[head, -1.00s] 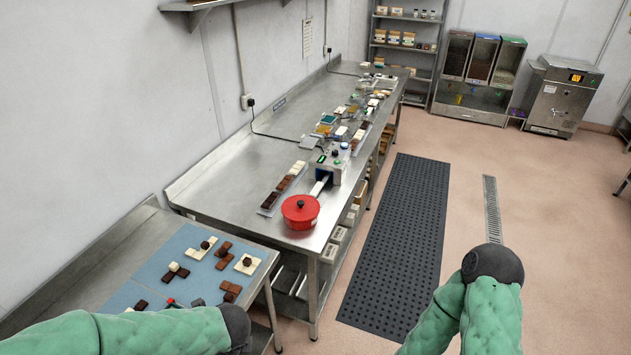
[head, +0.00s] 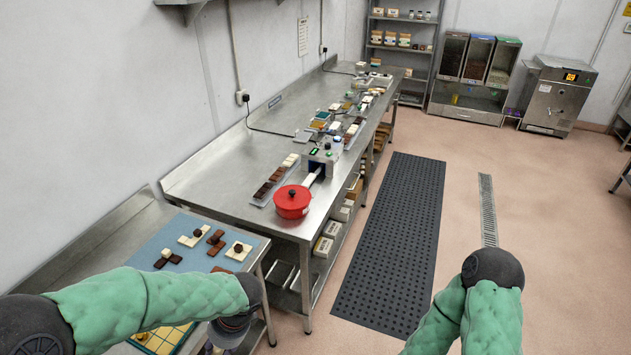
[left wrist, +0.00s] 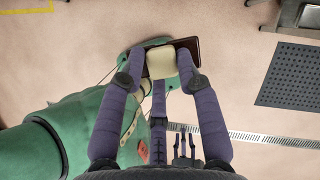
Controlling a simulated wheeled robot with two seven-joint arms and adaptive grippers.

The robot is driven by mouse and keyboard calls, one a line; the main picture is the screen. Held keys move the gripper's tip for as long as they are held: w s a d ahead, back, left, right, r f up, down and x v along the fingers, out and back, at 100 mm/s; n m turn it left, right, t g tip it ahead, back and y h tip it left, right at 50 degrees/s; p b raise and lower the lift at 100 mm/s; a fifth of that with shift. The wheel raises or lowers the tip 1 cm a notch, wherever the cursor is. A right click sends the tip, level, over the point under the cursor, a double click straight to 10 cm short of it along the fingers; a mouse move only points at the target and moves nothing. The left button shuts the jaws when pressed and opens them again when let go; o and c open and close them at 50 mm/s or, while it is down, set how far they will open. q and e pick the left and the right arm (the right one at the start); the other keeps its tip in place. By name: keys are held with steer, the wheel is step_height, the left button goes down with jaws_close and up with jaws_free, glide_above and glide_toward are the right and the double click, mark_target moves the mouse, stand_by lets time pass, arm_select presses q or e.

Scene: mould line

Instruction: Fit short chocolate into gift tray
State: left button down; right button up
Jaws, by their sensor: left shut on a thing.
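My left gripper (left wrist: 162,68) has purple fingers and is shut on a chocolate piece (left wrist: 162,62). The piece shows a cream block in front and a dark brown part behind it; its full shape is partly hidden by the fingers. In the head view the left gripper is mostly cut off at the bottom edge, below its dark wrist. A yellow gridded tray (head: 162,339), which looks like the gift tray, shows in part at the bottom, left of this wrist.
Other brown and cream chocolate pieces (head: 193,238) lie on a blue mat (head: 172,230) on the near steel table. A longer steel bench (head: 232,180) beyond holds a red pot (head: 292,201) and trays of chocolates. A dark floor mat (head: 395,245) lies to the right.

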arm_select(q)
steer(key=w+d+f+n+g+h+b, duration=0.2)
steer(key=w+f+n+b, duration=0.3)
steer(key=f+n, duration=0.3)
steer(key=w+d+f+n+g+h+b, duration=0.2)
steer(key=w+f+n+b, duration=0.3)
steer(key=f+n, duration=0.3)
step_height(320, 180, down, 2)
steer(key=shift+f+n+h+b, duration=0.15)
steer(key=shift+n+h+b, duration=0.15)
steer(key=shift+n+b, duration=0.15)
steer(key=shift+a, duration=0.1)
